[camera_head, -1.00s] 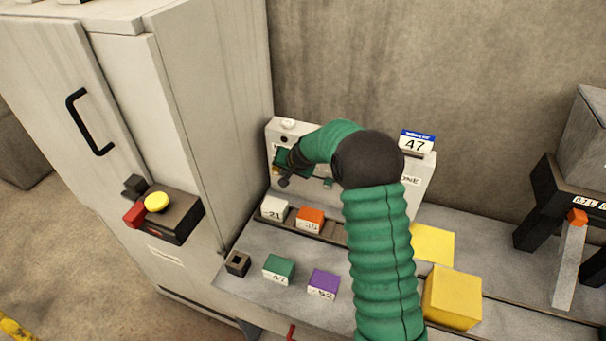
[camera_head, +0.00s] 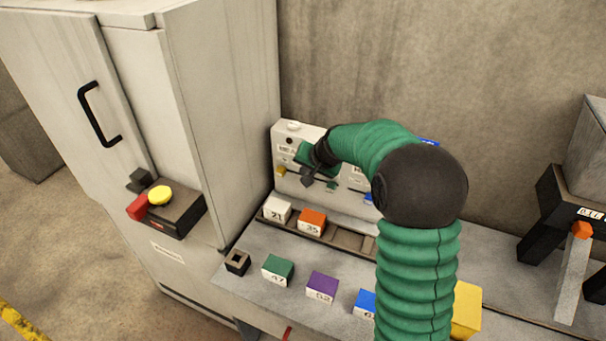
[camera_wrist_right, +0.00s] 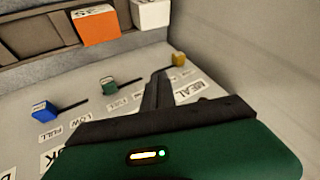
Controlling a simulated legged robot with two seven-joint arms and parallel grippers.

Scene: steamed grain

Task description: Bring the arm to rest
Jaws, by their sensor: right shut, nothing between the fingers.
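My right arm (camera_head: 418,265) is green and ribbed with a black joint, and it reaches up the middle of the head view. My right gripper (camera_head: 311,180) is shut and empty in front of the white slider panel (camera_head: 287,152). In the right wrist view the dark fingers (camera_wrist_right: 157,90) are together and point toward the panel face, among the slider knobs. I cannot tell the exact gap to the panel. My left gripper is not in view.
The panel has yellow (camera_wrist_right: 179,59), green (camera_wrist_right: 109,84) and blue (camera_wrist_right: 45,110) knobs. A rail holds white (camera_head: 277,209) and orange (camera_head: 312,221) blocks. Green (camera_head: 278,270), purple (camera_head: 322,287) and blue (camera_head: 365,303) blocks stand in front. A cabinet (camera_head: 240,110) stands left.

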